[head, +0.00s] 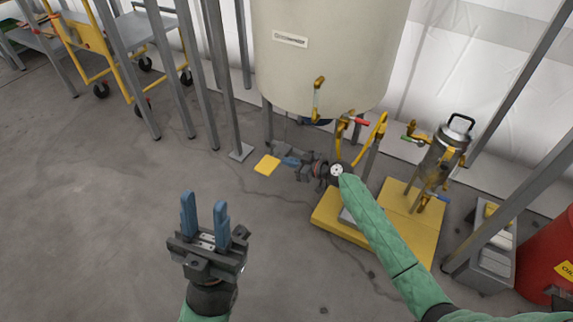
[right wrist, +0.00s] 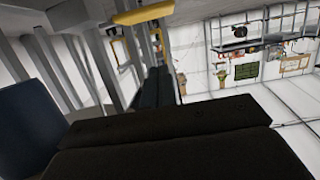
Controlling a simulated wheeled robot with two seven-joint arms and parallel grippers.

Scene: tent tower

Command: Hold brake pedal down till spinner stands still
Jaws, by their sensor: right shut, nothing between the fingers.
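A small flat yellow plate (head: 267,165), which looks like the brake pedal, is low near the floor by a grey post. My right gripper (head: 279,159) is shut and empty, its blue fingers pointing left, with the tips at or just above the plate's right edge. I cannot tell whether they touch it. In the right wrist view a yellow piece (right wrist: 143,16), perhaps the same pedal, shows beyond the dark fingers. My left gripper (head: 204,200) is open and empty, over bare floor at lower centre. I cannot pick out the spinner for certain.
A large cream tank (head: 330,45) stands behind the plate on legs. Grey posts (head: 192,70) rise to its left. A yellow base (head: 405,215) and a steel canister (head: 443,155) are at right, with a red drum (head: 552,255) beyond.

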